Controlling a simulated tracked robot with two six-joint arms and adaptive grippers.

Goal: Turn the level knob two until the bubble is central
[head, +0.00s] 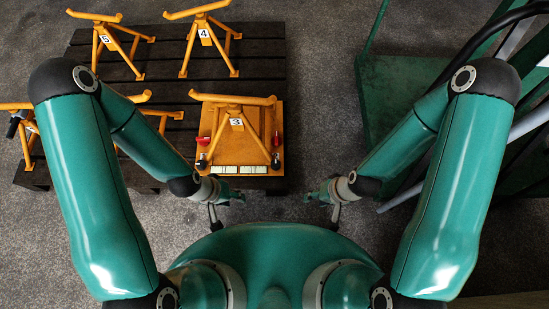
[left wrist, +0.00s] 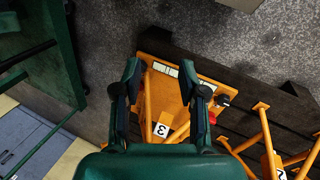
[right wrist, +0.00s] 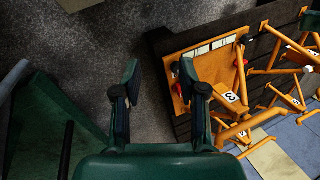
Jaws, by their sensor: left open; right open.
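An orange board (head: 238,150) carries the stand marked 3 (head: 236,122). A pale segmented level strip (head: 240,170) lies along its near edge; it also shows in the left wrist view (left wrist: 181,74) and right wrist view (right wrist: 212,47). The bubble is too small to make out. Small dark knobs sit near both ends of the strip, left (head: 201,161) and right (head: 276,160), with red parts just behind; I cannot tell which is two. My left gripper (head: 226,208) is open and empty, just nearer than the board. My right gripper (head: 322,208) is open and empty, right of the board.
The board sits on a dark slatted pallet (head: 262,62). Orange stands marked 5 (head: 104,40) and 4 (head: 204,34) stand behind, and another is at left. A green trolley (head: 400,85) with dark tubes is at right. Bare floor (head: 318,110) lies between.

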